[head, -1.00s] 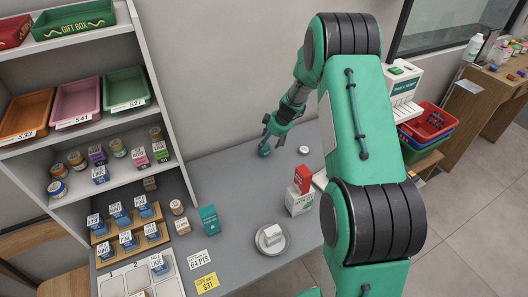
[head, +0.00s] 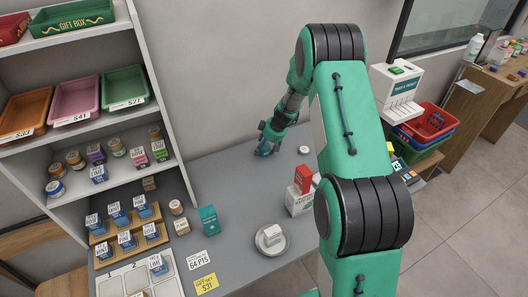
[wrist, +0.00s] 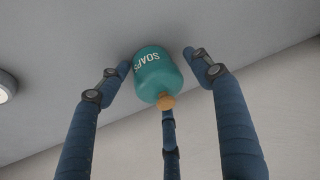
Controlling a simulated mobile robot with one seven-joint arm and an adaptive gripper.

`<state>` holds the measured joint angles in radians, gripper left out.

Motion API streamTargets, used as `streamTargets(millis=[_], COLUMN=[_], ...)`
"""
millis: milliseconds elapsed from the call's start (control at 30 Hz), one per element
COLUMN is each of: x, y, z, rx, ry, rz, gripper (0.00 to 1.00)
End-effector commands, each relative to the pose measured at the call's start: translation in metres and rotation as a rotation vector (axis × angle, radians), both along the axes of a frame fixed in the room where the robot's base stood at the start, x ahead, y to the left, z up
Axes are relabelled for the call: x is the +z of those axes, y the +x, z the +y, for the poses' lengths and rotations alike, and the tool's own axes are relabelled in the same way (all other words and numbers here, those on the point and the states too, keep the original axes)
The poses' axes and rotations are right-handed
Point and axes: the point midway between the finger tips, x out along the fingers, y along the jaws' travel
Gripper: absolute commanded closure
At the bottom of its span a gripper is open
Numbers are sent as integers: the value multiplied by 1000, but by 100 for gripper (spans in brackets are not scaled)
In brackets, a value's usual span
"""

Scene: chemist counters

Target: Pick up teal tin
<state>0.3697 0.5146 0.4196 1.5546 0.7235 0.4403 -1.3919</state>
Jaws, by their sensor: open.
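The teal tin (wrist: 152,72) stands on the grey counter. In the wrist view it has white SOAPS lettering and a tan knob on its lid. My gripper (wrist: 158,62) is open, with blue fingers on either side of the tin and a third finger below it in the picture. Gaps show between the side fingers and the tin; whether the third finger touches it I cannot tell. In the head view my gripper (head: 267,145) is low at the back of the counter, and the tin is mostly hidden by the fingers.
A small white round item (head: 304,150) lies right of my gripper. A teal carton (head: 208,219) stands by the shelf unit (head: 165,120) at left. The counter around my gripper is mostly clear.

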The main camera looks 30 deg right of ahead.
Motion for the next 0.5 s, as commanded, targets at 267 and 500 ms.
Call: streamTargets(millis=[267, 500], x=[0, 0], y=[0, 0], z=[0, 0], rx=[0, 0], ry=[0, 0], rz=[0, 0], gripper=[51, 80])
